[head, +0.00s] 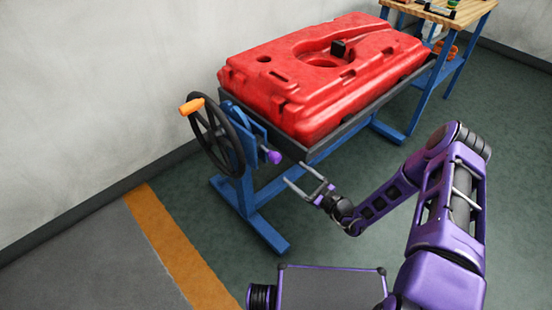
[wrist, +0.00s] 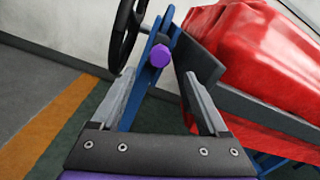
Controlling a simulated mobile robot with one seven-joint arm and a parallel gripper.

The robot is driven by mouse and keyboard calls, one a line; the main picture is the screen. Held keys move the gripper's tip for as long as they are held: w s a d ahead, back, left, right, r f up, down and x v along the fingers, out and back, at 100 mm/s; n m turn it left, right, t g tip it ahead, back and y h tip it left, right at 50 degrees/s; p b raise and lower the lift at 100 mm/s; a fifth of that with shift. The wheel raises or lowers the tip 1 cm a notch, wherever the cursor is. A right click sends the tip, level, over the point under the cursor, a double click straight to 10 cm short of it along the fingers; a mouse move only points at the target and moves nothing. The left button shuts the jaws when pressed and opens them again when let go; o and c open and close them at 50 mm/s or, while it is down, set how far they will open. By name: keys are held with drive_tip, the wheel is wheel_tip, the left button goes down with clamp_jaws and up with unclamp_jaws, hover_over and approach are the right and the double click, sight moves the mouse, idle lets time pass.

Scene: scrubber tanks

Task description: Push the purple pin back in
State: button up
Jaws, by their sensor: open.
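The purple pin (head: 274,157) has a rounded knob and sticks out from the blue bracket (head: 250,135) beside the black handwheel (head: 217,138). In the wrist view the pin's purple knob (wrist: 160,54) shows ahead, between the lines of the two fingers and above their tips. My gripper (head: 308,181) is open and empty, a short way to the right of the pin and a little below it. It also shows in the wrist view (wrist: 168,85), with its fingers apart and not touching the pin. The pin's shaft is mostly hidden behind its knob in the wrist view.
A red tank (head: 325,75) lies in a dark tray on a blue stand (head: 262,232), close to my gripper. The handwheel has an orange handle (head: 191,106). A wooden workbench (head: 465,15) stands at the back right. The green floor (head: 330,235) in front is clear.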

sight(278, 160)
drive_tip(key=b+x, duration=0.1)
drive_tip(key=x, duration=0.9)
drive_tip(key=shift+w+a, duration=0.15)
drive_tip(key=shift+a, duration=0.05)
clamp_jaws()
idle(1.0)
